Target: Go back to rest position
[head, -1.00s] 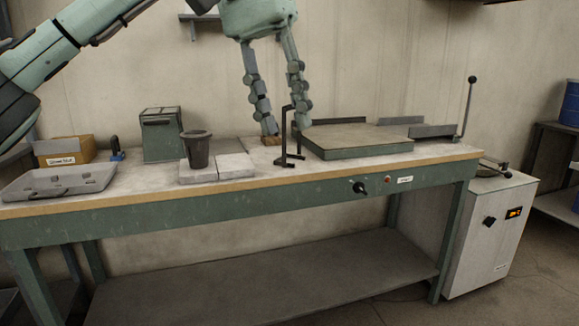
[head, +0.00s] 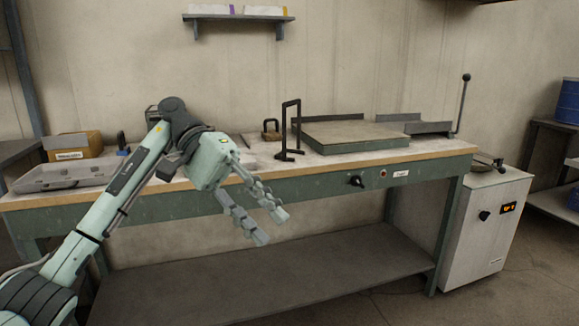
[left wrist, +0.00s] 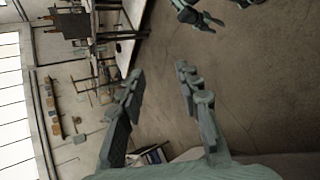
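My left gripper (head: 271,227) hangs in front of the workbench (head: 330,184), below its top edge, with fingers spread and nothing between them. Its two fingers also show apart and empty in the left wrist view (left wrist: 160,75). A dark gripper, apparently my right one (left wrist: 198,16), shows small at the top of the left wrist view; its finger opening is unclear. The head view does not show it. A small block with a dark loop handle (head: 271,131) stands on the bench near the back. The dark cup is hidden behind my left arm.
A black upright frame (head: 289,131) and a green-grey plate (head: 352,138) stand on the bench. A grey case (head: 66,176) and a cardboard box (head: 73,146) are at the left. A white cabinet (head: 484,230) stands right of the bench. The lower shelf (head: 300,267) is bare.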

